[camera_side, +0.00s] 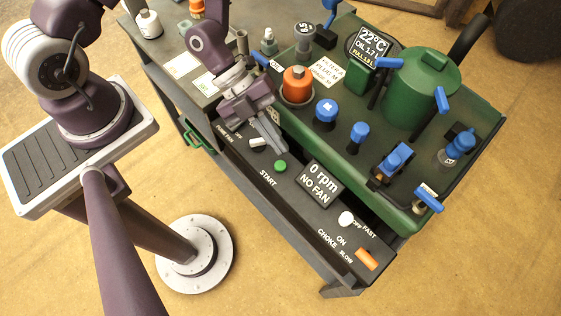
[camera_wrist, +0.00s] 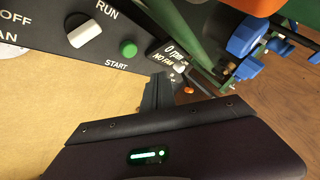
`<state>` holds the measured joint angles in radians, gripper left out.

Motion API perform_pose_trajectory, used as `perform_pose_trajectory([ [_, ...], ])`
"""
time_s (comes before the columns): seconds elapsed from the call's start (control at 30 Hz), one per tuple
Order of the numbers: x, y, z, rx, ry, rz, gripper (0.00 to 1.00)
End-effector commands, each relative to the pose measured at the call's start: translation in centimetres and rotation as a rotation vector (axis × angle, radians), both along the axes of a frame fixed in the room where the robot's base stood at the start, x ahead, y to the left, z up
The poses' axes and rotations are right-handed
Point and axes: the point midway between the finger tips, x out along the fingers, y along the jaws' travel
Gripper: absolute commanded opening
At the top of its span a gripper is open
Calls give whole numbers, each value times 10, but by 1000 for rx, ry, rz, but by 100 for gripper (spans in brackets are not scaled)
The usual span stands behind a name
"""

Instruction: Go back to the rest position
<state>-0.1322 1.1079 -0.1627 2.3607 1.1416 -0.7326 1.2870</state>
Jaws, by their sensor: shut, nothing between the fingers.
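My gripper (camera_side: 268,137) is shut and empty in the side view. It hangs over the control panel's left part, close to the white switch (camera_side: 257,142) and the green START button (camera_side: 280,166). In the wrist view my gripper (camera_wrist: 158,90) shows its shut fingers over the panel's front edge, just below the green START button (camera_wrist: 128,49). The white switch (camera_wrist: 85,34) in that view points toward RUN. I cannot tell whether the fingertips touch the panel.
The panel has a display (camera_side: 319,183) reading 0 rpm NO FAN, a white knob (camera_side: 346,218) and an orange slider (camera_side: 367,259). Behind it are a green tank (camera_side: 415,85), an orange cap (camera_side: 297,84) and several blue handles.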

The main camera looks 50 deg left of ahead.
Motion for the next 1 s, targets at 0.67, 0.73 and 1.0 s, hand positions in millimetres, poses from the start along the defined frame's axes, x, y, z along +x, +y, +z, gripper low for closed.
perform_pose_trajectory([
  [0.67, 73, 148, 139, 483, 92, 1018, 0],
  [0.73, 60, 166, 185, 437, 121, 1281, 0],
  [1.0, -51, 162, 286, -24, 459, 1960, 0],
])
